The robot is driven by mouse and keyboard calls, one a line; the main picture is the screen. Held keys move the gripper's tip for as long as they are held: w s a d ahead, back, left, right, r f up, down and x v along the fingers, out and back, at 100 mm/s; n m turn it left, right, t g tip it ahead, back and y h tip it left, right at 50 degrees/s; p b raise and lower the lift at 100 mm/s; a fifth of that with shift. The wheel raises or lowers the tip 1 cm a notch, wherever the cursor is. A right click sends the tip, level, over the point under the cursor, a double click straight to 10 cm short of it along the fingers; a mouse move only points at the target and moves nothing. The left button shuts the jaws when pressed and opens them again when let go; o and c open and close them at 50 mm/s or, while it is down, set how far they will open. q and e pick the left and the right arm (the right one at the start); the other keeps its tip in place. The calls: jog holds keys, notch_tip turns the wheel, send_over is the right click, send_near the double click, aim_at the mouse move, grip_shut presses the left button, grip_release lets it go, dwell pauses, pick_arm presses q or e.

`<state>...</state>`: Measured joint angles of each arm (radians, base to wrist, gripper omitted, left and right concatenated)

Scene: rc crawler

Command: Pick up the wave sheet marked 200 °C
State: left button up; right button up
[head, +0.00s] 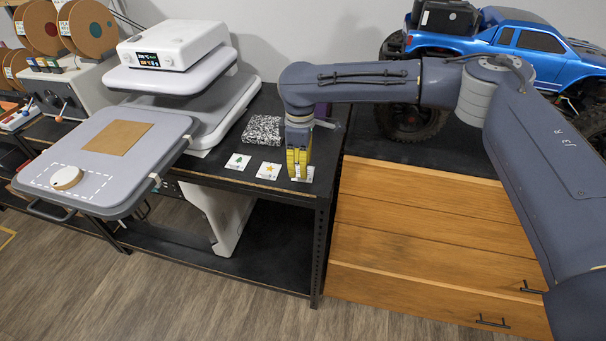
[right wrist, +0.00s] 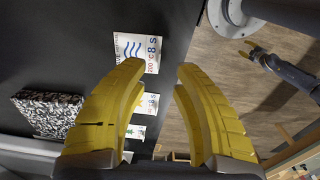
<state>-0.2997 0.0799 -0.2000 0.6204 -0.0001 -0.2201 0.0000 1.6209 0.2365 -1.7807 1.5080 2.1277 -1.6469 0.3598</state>
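The wave sheet (right wrist: 137,52) is a small white card with blue waves, "200 °C" in red and "8 s" in blue. It lies flat on the dark tabletop, near its edge. In the head view the wave sheet (head: 307,175) is partly hidden behind my right gripper (head: 298,172). In the right wrist view my right gripper (right wrist: 160,70) is open with nothing between its yellow fingers; the sheet lies just beyond the fingertips.
A star sheet (head: 268,171) and a tree sheet (head: 238,161) lie to the left in a row. A black-and-white speckled block (head: 262,130) sits behind them. The heat press (head: 170,45) stands left, its grey platen (head: 75,150) pulled out. A wooden drawer unit (head: 420,230) is right.

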jog(key=shift+d+f, duration=0.15)
jog(key=shift+f, duration=2.2)
jog(key=shift+o, duration=0.3)
grip_shut()
